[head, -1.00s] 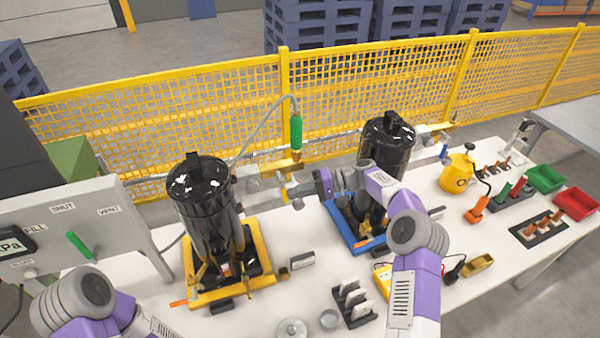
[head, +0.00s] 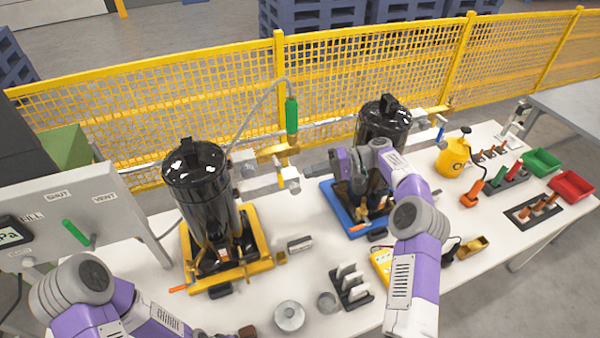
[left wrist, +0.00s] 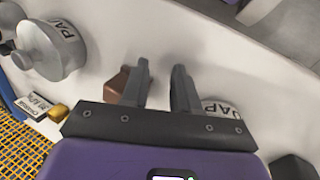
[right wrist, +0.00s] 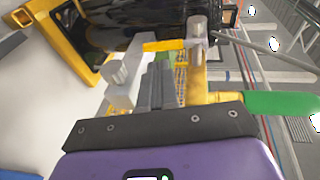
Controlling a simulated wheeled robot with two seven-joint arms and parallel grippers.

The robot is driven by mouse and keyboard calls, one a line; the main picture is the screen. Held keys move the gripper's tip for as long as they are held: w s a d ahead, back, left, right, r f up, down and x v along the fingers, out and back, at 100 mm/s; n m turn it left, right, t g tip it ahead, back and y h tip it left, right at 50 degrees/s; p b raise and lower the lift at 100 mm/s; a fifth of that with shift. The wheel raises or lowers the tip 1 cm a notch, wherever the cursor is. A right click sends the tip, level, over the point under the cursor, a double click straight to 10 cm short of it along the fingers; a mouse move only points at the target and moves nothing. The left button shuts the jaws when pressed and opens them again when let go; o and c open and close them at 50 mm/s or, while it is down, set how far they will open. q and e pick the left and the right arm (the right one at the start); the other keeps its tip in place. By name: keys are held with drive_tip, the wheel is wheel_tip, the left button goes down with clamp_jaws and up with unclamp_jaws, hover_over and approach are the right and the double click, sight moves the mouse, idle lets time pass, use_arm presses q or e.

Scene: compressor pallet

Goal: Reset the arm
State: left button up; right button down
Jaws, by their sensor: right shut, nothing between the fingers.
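My right gripper (head: 308,170) reaches leftward beside the brass and white valve fitting (head: 288,182) between the two black compressors. In the right wrist view its fingers (right wrist: 160,75) are together with nothing between them, close to white fitting parts (right wrist: 122,80); I cannot tell whether they touch. My left arm comes in at the lower left of the head view, its gripper mostly below the edge. In the left wrist view the left gripper's fingers (left wrist: 161,82) stand apart and empty over the white table. A brown piece (left wrist: 117,84) shows beside the left finger.
The left black compressor (head: 208,215) stands in a yellow frame, the right one (head: 383,125) on a blue frame. A grey hose with a green handle (head: 291,115) rises behind. The grey panel (head: 85,215) is at left. Round weights (head: 289,316) and a slotted rack (head: 351,288) are in front.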

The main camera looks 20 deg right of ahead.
drive_tip(key=shift+v, duration=0.85)
